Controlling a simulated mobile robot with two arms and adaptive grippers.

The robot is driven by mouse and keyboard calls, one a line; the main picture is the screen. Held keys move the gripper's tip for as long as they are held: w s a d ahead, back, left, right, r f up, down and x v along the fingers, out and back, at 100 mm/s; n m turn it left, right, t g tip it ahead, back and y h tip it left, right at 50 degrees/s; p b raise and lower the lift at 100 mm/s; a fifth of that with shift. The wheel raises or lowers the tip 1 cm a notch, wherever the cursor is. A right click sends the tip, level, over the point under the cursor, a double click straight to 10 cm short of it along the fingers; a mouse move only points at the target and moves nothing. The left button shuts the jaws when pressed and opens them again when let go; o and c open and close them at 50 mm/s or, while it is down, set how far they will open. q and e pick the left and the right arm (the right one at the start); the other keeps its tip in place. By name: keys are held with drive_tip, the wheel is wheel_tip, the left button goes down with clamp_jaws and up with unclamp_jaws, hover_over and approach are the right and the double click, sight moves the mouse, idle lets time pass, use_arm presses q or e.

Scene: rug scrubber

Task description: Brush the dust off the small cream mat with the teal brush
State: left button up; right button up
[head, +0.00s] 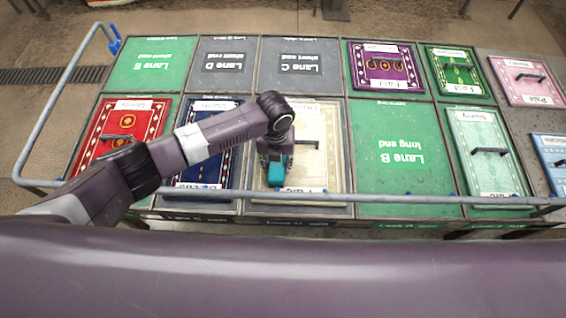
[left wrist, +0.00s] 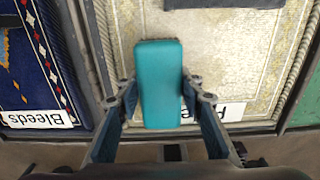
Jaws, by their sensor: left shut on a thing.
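The small cream mat (head: 318,165) lies in a grey bay in the middle of the near row in the head view. It also fills the middle of the left wrist view (left wrist: 230,65), with speckled marks on its surface. My left gripper (head: 275,172) is over the mat's near left part, shut on the teal brush (head: 276,174). In the left wrist view the teal brush (left wrist: 158,85) sits between the two fingers. Its underside is hidden, so I cannot tell whether it touches the mat. My right gripper is not in view.
A dark handle (head: 307,145) stands on the cream mat. A blue mat (head: 205,172) lies left of it, and the green Lane B panel (head: 398,150) is bare on its right. A grey rail (head: 400,199) runs along the near edge.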

use_arm(q)
drive_tip(key=shift+s+a+f+p, duration=0.15)
drive_tip(key=shift+a+p, duration=0.35)
drive_tip(key=shift+a, duration=1)
drive_tip(key=shift+d+b, duration=0.35)
drive_tip(key=shift+d, duration=0.85)
drive_tip(key=shift+d+b, duration=0.5)
drive_tip(key=shift+d, duration=1.55)
drive_tip(key=shift+w+a+r, duration=0.2)
drive_tip(key=shift+r, duration=0.05)
drive_tip(key=shift+a+p, duration=0.65)
drive_tip(key=shift+a, duration=0.35)
drive_tip(key=shift+s+a+f+p, duration=0.15)
drive_tip(key=shift+a+p, duration=0.15)
drive_tip(key=shift+a, duration=0.75)
drive_tip(key=shift+a+f+p, duration=0.1)
drive_tip(key=shift+a+p, duration=0.2)
drive_tip(key=shift+a, duration=0.75)
drive_tip(key=shift+d+r+b, duration=0.1)
drive_tip(key=shift+d+b, duration=0.75)
drive_tip(key=shift+d, duration=2.3)
drive_tip(key=shift+d+r, duration=0.1)
drive_tip(key=shift+d, duration=0.15)
